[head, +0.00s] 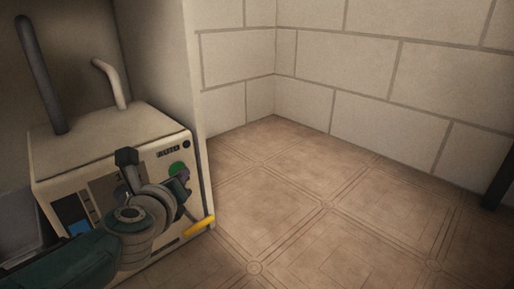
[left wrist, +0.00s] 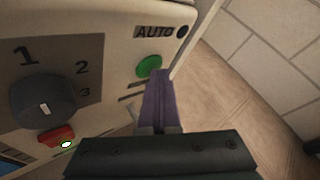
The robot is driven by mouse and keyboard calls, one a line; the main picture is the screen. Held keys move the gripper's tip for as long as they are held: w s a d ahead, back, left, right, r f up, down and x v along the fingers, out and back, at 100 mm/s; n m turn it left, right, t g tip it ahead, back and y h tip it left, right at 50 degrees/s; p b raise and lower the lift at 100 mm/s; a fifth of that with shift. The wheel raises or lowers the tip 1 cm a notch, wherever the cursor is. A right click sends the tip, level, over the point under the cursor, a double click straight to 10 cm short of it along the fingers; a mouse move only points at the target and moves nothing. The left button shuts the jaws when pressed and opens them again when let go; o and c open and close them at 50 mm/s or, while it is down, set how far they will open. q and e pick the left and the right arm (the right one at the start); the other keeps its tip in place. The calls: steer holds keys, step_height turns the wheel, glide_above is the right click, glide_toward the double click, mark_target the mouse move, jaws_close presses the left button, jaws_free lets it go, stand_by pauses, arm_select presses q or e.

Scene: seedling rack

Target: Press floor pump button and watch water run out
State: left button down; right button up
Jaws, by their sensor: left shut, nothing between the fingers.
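The pump unit (head: 85,140) is a cream box on the floor at the left of the head view. A round green button (head: 177,169) is on its front, below the AUTO label; it also shows in the left wrist view (left wrist: 149,66). My left gripper (head: 184,180) is in front of the panel beside the green button. In the left wrist view its purple fingers (left wrist: 158,98) are together and empty, with tips just below and right of the button. I cannot tell whether they touch it. No running water shows. My right gripper is not in view.
The panel has a dark dial (left wrist: 43,102) marked 1, 2, 3 and a red switch (left wrist: 55,135) with a bright light by it. Two pipes rise from the unit's top. A yellow piece (head: 199,227) sits low at its corner. Tiled floor (head: 325,220) to the right is clear.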

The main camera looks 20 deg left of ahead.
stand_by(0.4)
arm_select(q)
steer(key=shift+s+d, duration=0.3)
steer(key=shift+d, duration=0.4)
steer(key=d, duration=0.1)
steer(key=s+d, duration=0.1)
steer(key=d, duration=0.1)
steer(key=s+d, duration=0.1)
steer(key=shift+d, duration=0.3)
stand_by(0.6)
